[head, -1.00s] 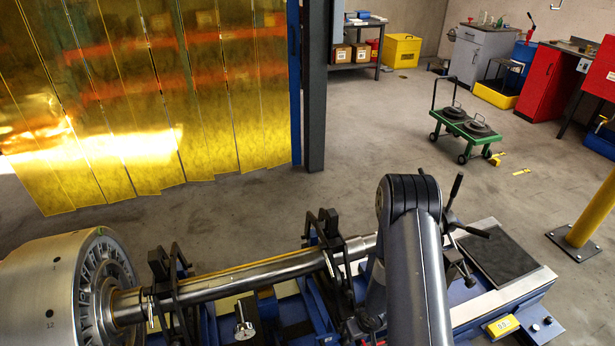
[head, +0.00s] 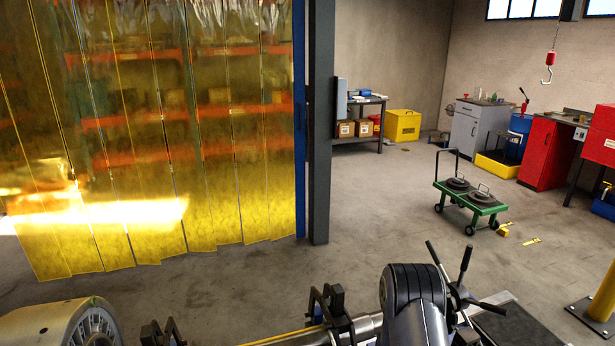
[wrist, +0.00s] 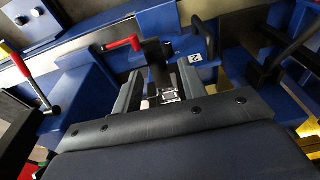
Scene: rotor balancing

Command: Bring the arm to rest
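My arm (head: 413,300) rises at the bottom of the head view, over the balancing machine; my gripper is out of that picture. In the wrist view my gripper (wrist: 160,84) shows two grey fingers standing apart, with nothing clearly held between them. A dark upright post and a small shiny metal part (wrist: 169,96) show in the gap, seemingly beyond the fingers. Blue machine blocks (wrist: 170,32) lie around and beyond the fingertips. The rotor (head: 62,326) shows only its top at the bottom left of the head view.
A red-tipped lever (wrist: 122,44) and a black handle (wrist: 204,38) stand close to the fingers. A yellow strip curtain (head: 160,150) and dark column (head: 322,130) stand behind the machine. A green cart (head: 470,201) and yellow post (head: 604,295) are to the right. Open floor lies between.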

